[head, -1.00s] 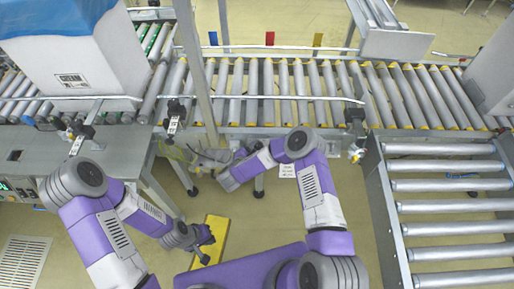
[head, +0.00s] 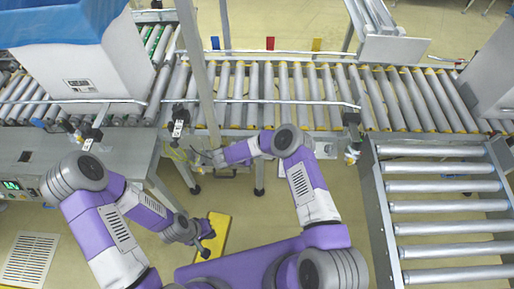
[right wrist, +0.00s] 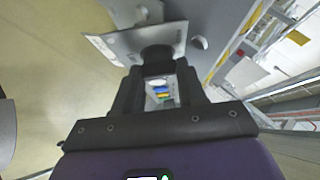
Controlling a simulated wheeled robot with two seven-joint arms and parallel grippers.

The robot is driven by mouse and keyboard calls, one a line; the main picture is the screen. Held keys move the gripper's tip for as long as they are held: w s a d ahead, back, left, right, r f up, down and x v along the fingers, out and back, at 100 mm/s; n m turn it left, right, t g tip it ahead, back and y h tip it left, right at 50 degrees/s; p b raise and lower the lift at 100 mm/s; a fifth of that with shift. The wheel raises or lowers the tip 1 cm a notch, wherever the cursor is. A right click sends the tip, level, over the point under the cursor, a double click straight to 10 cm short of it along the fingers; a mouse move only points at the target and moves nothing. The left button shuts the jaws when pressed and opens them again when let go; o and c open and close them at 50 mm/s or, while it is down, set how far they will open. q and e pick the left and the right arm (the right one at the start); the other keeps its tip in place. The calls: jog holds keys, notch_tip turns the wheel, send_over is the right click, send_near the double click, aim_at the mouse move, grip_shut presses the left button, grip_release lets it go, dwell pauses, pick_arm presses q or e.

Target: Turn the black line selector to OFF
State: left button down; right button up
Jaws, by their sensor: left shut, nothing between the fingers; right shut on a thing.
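In the right wrist view, the black line selector (right wrist: 157,54) shows as a dark rounded knob in front of a pale grey plate (right wrist: 108,47). My right gripper (right wrist: 158,68) is shut on it, with the fingertips at its near side. Its setting and any OFF mark cannot be read. In the head view my right gripper (head: 206,159) reaches left to the underside of the conveyor's front edge; the selector is too small to make out there. My left gripper (head: 207,243) is shut and empty, low over a yellow floor strip.
The roller conveyor (head: 290,97) runs across the back, with a front rail and a grey post. A grey bench (head: 120,150) with a lit green display stands left. A second roller section (head: 440,187) stands right. Floor shows between my arms and the conveyor.

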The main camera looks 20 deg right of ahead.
jog(key=shift+a+m, duration=0.1)
jog(key=shift+m, duration=0.2)
jog(key=o, duration=1)
jog(key=shift+o, duration=0.3)
jog(key=shift+w+r, duration=0.1)
